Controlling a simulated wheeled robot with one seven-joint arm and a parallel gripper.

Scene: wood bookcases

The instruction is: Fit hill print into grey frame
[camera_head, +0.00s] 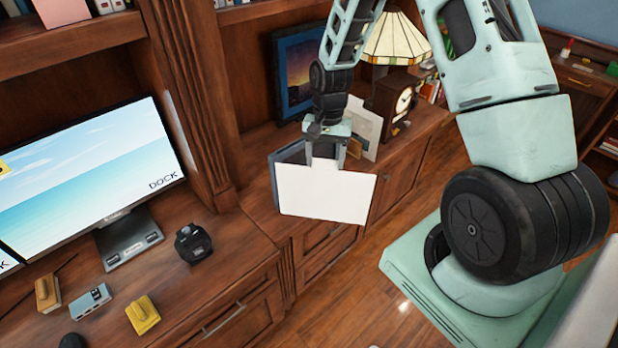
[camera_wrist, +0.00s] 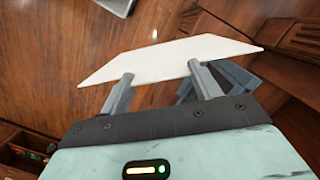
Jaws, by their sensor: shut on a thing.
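My gripper (camera_head: 325,162) is shut on a flat white sheet (camera_head: 327,195), probably the hill print with its blank side toward the head camera. The sheet also shows in the wrist view (camera_wrist: 165,60), gripped near one long edge. No hill picture is visible. A slate-grey frame (camera_head: 274,182) stands on the cabinet top, mostly hidden behind the sheet in the head view. Grey edges that look like this frame (camera_wrist: 246,78) show beside the right finger in the wrist view. I cannot tell whether sheet and frame touch.
Behind my gripper stand a dark-framed night-sky picture (camera_head: 302,72), a pale framed card (camera_head: 363,125), a wooden clock (camera_head: 390,97) and a stained-glass lamp (camera_head: 394,38). A monitor (camera_head: 92,180) and small desk items, including a black device (camera_head: 193,243), are at left.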

